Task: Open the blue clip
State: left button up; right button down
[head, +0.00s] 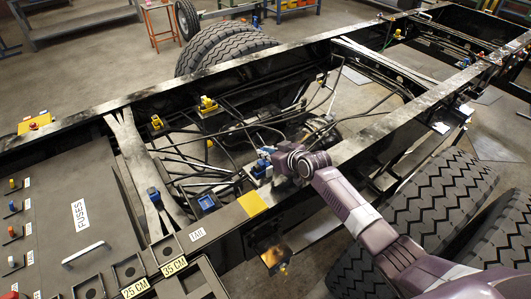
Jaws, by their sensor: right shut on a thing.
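My right gripper (266,154) is at the inner side of the near chassis rail, with its arm reaching in from the lower right. It is shut on a blue clip (260,170), which is partly hidden by the fingers. I cannot tell whether this clip is open or closed. Two more blue clips show to the left: one (207,203) just inside the near rail, and one (153,195) on the cross brace. My left gripper is not in view.
Yellow clips (208,104) sit along the far rail, among black cables and hoses. Large tyres (438,205) stand at the lower right. A dark fuse panel (75,245) with a handle fills the lower left. A yellow square (252,203) lies on the near rail.

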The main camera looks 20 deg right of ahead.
jog(key=c, duration=1.9)
grip_release()
jog(key=shift+c, duration=0.2)
jog(key=v, duration=1.2)
